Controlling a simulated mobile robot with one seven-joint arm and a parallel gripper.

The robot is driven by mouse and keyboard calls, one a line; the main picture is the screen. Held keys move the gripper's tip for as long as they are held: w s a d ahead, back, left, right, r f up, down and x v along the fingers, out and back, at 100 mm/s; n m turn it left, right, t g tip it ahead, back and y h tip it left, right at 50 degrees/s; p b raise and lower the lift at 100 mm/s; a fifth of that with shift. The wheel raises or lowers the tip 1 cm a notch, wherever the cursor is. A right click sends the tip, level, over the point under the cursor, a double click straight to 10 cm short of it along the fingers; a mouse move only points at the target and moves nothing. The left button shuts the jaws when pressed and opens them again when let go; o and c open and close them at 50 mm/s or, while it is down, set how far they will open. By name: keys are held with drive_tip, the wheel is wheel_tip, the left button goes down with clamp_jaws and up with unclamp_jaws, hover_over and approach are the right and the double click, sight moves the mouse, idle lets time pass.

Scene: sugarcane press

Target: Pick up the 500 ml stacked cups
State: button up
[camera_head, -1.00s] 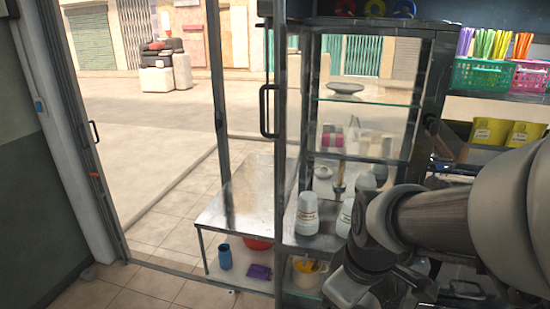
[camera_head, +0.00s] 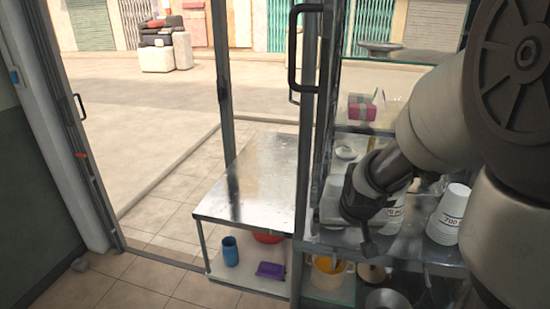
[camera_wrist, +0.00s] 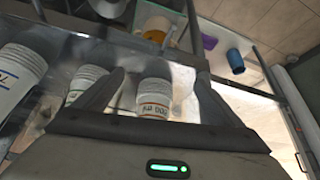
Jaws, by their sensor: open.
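Stacks of white cups stand on the metal shelf. In the wrist view one stack (camera_wrist: 153,97), with a small printed label I cannot read surely, lies between the two fingers of my gripper (camera_wrist: 155,95). A second stack (camera_wrist: 82,80) is beside the left finger, partly hidden by it, and a larger one (camera_wrist: 18,78) is at the left edge. In the head view, the leftmost stack (camera_head: 331,205) is partly hidden by my gripper (camera_head: 362,218). A middle stack (camera_head: 390,218) and a stack marked 700 (camera_head: 449,215) stand to its right. My gripper is open and empty.
A metal table (camera_head: 255,185) is left of the cup shelf, with a blue cup (camera_head: 230,252) and purple box (camera_head: 271,270) on its lower shelf. A door post (camera_head: 307,130) stands between table and shelf. A container with yellow contents (camera_head: 328,272) is below.

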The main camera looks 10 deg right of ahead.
drive_tip(key=w, duration=0.3)
drive_tip(key=w+d, duration=0.1)
drive_tip(key=w, duration=0.2)
drive_tip(key=w+d, duration=0.1)
drive_tip(key=w, duration=0.2)
drive_tip(key=w+f, duration=0.2)
drive_tip(key=w, duration=0.1)
drive_tip(key=shift+d+b, duration=0.2)
drive_tip(key=shift+b, duration=0.2)
drive_tip(key=shift+w+d+f, duration=0.1)
drive_tip(key=shift+w+f, duration=0.1)
drive_tip(key=shift+f, duration=0.1)
drive_tip(key=c, duration=1.2)
drive_tip(key=shift+r, duration=0.1)
